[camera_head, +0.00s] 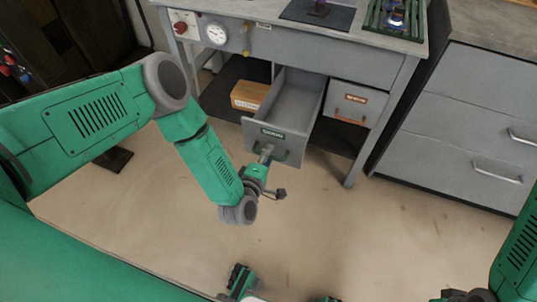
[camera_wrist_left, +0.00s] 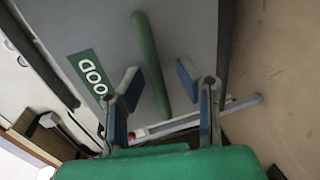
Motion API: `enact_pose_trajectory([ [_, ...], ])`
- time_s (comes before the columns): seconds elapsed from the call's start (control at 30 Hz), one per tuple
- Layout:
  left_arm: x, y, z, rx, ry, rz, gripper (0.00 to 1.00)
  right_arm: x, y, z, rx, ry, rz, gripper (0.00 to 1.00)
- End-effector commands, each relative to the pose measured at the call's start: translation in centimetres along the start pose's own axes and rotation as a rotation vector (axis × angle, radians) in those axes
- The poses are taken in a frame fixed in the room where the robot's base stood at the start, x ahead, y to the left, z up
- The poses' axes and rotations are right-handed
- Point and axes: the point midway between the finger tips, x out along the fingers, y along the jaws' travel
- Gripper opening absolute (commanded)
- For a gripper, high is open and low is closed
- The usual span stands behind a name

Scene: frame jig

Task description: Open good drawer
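The good drawer (camera_head: 262,137), a grey box front with a green label, is pulled out from under the workbench, and its inside shows. Its green bar handle (camera_head: 283,154) is on the front face; in the left wrist view the handle (camera_wrist_left: 149,50) runs between my fingers. My left gripper (camera_head: 266,153) is at the handle in the head view. In the left wrist view my left gripper (camera_wrist_left: 158,84) has its fingers spread, one each side of the handle, with gaps visible. Part of the green label (camera_wrist_left: 88,73) shows there.
A second drawer (camera_head: 354,103) with an orange label and handle is shut to the right. A cardboard box (camera_head: 249,95) sits on the shelf left of the open drawer. A grey cabinet (camera_head: 450,125) stands at right. The floor (camera_head: 330,230) in front is mostly clear.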

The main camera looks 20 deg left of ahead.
Motion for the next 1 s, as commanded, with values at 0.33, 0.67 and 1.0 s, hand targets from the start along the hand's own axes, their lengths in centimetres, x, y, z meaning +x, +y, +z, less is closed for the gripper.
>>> enact_pose_trajectory([
  [0.33, -5.7, -0.2, 0.0, -0.001, -0.001, -0.005, 0.31, 0.0, 0.0, 0.1, 0.000, -0.002, 0.000, 0.40],
  [0.67, -11.1, -0.2, -0.1, 0.000, 0.001, -0.004, 0.31, 0.0, 0.0, 0.1, 0.000, -0.002, 0.000, 0.40],
  [1.0, -11.8, -0.2, -0.2, 0.000, 0.001, -0.002, 0.31, 0.0, 0.0, 0.1, 0.000, -0.002, 0.000, 0.40],
])
